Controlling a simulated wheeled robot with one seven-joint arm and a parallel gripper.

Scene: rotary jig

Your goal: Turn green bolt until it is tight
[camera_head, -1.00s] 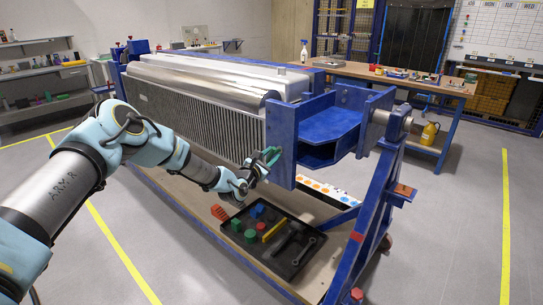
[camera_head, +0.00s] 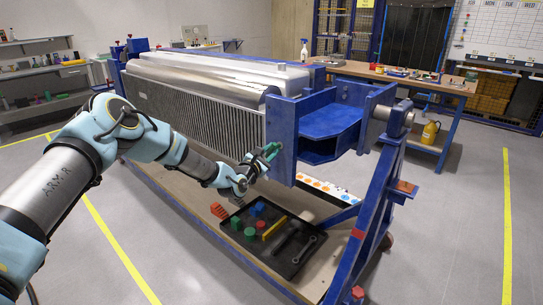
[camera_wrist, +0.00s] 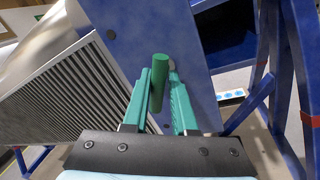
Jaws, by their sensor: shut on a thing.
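The green bolt (camera_wrist: 160,80) shows in the wrist view as a green cylinder standing out from the blue end plate (camera_wrist: 148,32) of the jig. My gripper (camera_wrist: 160,88) has green fingers, one on each side of the bolt, and is shut on it. In the head view my gripper (camera_head: 270,152) is at the left face of the blue end plate (camera_head: 281,145), beside the finned metal block (camera_head: 200,115). There the bolt cannot be told apart from the green fingers. How far the bolt is seated is hidden.
A black tray (camera_head: 298,262) with coloured parts and a wrench lies on the jig's lower board, below my gripper. A red part (camera_head: 219,211) lies beside it. The blue jig frame (camera_head: 362,235) stands to the right. A wooden workbench (camera_head: 400,78) is behind.

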